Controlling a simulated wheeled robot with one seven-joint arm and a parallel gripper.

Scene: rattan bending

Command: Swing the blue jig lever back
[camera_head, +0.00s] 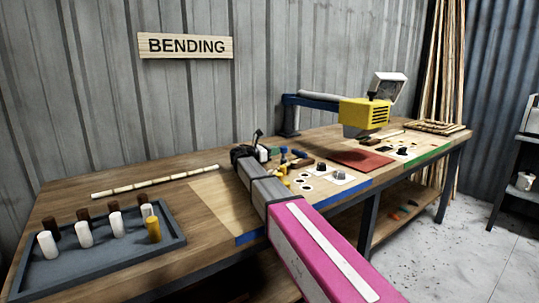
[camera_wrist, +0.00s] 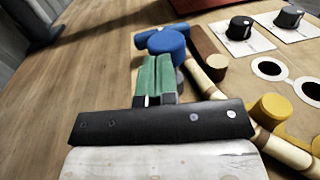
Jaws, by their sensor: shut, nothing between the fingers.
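The blue jig lever (camera_wrist: 167,42) has a round blue knob and a blue arm, at the top middle of the wrist view. Small blue parts of the jig also show beyond my gripper in the head view (camera_head: 298,154). My gripper (camera_wrist: 155,62) is shut and empty, its green fingertips together just below the knob. I cannot tell if they touch it. A rattan pole (camera_wrist: 212,92) lies on the jig, running from beside the knob down to the right past a yellow peg (camera_wrist: 271,110). A brown block (camera_wrist: 208,45) stands beside the knob. My arm hides part of the jig in the head view.
A grey tray (camera_head: 95,272) with white, brown and yellow pegs sits at the front left. Another rattan stick (camera_head: 155,182) lies behind it. A yellow-headed machine (camera_head: 364,113) stands over a red mat (camera_head: 360,160). Black dials (camera_wrist: 239,28) are right of the jig.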

